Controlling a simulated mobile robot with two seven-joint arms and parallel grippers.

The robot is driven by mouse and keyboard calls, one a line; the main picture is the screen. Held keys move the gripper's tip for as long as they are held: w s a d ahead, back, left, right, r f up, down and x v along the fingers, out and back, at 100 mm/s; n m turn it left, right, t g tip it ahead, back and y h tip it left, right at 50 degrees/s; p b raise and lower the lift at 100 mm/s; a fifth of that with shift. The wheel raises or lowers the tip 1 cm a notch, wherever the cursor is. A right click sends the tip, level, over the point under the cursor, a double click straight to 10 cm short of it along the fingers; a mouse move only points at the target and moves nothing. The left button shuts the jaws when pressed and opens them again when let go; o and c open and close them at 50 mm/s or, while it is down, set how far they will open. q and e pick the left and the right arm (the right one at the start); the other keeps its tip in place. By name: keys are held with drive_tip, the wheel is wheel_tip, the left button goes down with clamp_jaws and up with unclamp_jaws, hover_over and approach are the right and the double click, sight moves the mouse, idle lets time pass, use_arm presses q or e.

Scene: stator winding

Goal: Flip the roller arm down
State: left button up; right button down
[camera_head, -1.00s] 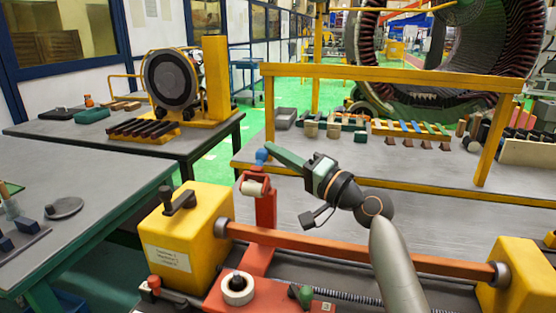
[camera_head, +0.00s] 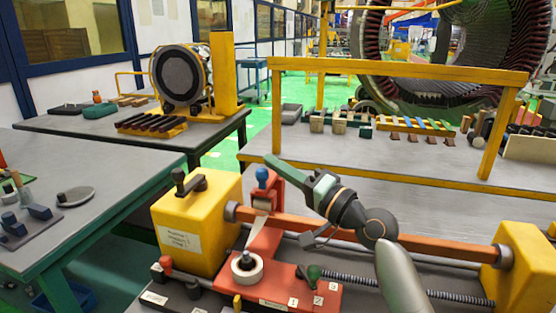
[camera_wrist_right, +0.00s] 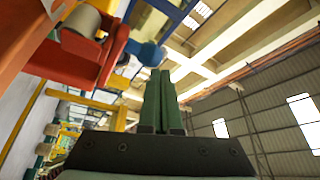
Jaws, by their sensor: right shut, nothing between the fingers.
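The red roller arm (camera_head: 274,195) stands up from the red carriage (camera_head: 290,291) and looks tilted toward me. It carries a blue knob (camera_head: 262,176) at its top and a pale roller (camera_head: 261,206) below it. In the right wrist view the blue knob (camera_wrist_right: 149,53) sits just left of my fingertips, with the red arm (camera_wrist_right: 75,62) and roller (camera_wrist_right: 83,20) at upper left. My right gripper (camera_head: 270,161) is shut and empty, its green fingertips at the far upper side of the knob; I cannot tell whether they touch. My left gripper is not in view.
A yellow block with a black handle (camera_head: 195,222) stands left of the arm, another yellow block (camera_head: 522,262) at the right. An orange bar (camera_head: 440,246) runs between them. A yellow frame (camera_head: 400,67) stands behind.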

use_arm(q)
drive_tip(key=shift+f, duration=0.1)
use_arm(e)
drive_tip(key=shift+s+f, duration=0.2)
drive_tip(key=shift+f, duration=0.15)
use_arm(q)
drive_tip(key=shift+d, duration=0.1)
use_arm(e)
drive_tip(key=shift+a+f, duration=0.1)
